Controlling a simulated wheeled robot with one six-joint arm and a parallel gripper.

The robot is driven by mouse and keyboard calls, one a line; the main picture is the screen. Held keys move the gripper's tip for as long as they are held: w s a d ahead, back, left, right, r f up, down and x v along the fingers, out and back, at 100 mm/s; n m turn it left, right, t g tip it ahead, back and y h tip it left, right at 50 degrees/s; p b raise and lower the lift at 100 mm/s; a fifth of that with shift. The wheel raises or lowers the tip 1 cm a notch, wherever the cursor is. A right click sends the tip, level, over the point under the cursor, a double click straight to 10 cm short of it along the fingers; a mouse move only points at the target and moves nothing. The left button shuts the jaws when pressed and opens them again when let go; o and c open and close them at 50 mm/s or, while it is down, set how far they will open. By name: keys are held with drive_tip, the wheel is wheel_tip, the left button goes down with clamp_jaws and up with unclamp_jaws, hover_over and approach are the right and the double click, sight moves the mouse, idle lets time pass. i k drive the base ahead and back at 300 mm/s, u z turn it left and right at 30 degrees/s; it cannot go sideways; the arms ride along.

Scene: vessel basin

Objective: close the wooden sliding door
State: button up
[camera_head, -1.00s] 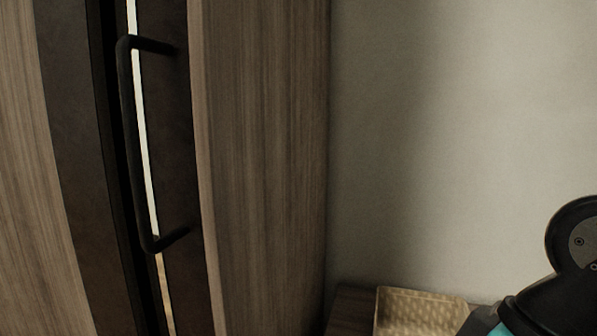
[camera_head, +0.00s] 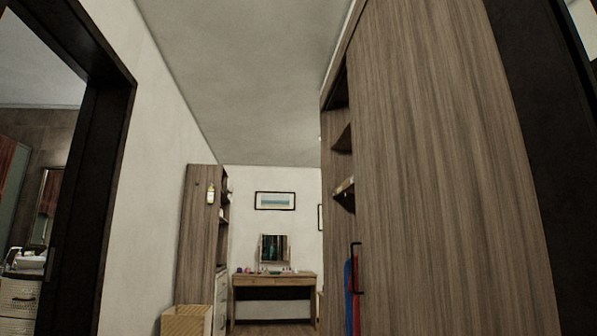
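A tall wooden door panel (camera_head: 435,170) with vertical grain fills much of the right side in the head view. To the left of the panel, the wardrobe is open, with shelves (camera_head: 343,165) and blue and red hanging cloth (camera_head: 350,290) showing inside. The panel's lower end is cut off by the frame. My gripper is not in view.
A dark door frame (camera_head: 115,150) stands at the left, opening onto another room. A wooden cabinet (camera_head: 197,240), a woven box (camera_head: 186,321) and a desk with a mirror (camera_head: 273,281) stand farther off. Some floor shows before the desk.

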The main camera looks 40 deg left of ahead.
sight(474, 129)
drive_tip(key=u, duration=0.75)
drive_tip(key=k, duration=1.3)
drive_tip(key=u, duration=0.8)
drive_tip(key=i, duration=2.2)
drive_tip(key=z, duration=0.9)
